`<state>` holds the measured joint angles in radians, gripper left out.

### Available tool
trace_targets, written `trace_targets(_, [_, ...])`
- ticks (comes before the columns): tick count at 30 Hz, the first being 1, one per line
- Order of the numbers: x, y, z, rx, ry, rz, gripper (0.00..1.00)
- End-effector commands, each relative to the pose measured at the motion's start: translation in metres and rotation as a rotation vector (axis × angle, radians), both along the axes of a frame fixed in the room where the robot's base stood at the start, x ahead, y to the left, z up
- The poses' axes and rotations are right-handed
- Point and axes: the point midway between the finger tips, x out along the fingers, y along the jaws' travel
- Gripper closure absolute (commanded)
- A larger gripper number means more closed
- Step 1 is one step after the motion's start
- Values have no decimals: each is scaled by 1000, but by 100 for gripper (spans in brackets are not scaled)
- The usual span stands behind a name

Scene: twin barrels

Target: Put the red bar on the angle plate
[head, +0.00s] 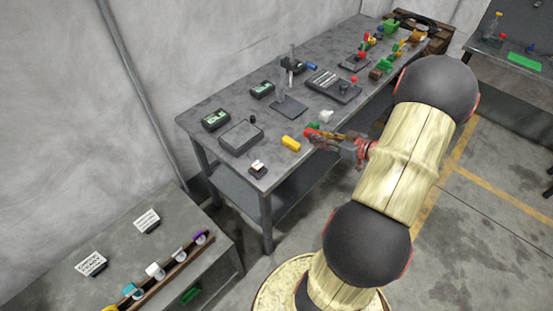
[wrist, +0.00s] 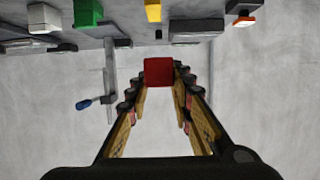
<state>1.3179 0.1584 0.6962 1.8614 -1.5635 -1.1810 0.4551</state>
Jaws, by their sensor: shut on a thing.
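My gripper (head: 317,134) reaches over the front edge of the grey workbench. It is shut on the red bar (head: 311,131). In the wrist view the square red end of the bar (wrist: 158,71) sits between the two fingertips (wrist: 160,84). The bar is apart from the wall behind it in that view. I cannot tell for sure which piece is the angle plate. A grey flat-based stand with an upright post (head: 289,104) is behind the gripper, and a low grey plate (head: 240,137) lies to the left.
A yellow block (head: 291,143) and a white piece (head: 326,116) are close to the gripper. Dark boxes (head: 216,120) line the wall side. A black-and-white piece (head: 258,169) stands at the near corner. A lower table (head: 190,266) is at lower left. The wrist view looks upside down.

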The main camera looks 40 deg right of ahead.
Motion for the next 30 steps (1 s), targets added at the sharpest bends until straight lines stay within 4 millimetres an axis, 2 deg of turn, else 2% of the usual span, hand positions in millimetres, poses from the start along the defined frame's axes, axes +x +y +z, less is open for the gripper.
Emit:
trace_targets(6, [2, 1, 0, -2, -2, 1, 100])
trace_targets(11, [18, 16, -10, 1, -3, 4, 100])
trace_targets(21, [74, 62, -43, -1, -2, 7, 100])
trace_targets(27, [93, 77, -76, 1, -2, 3, 100])
trace_targets(30, [99, 82, -85, 0, -2, 1, 100])
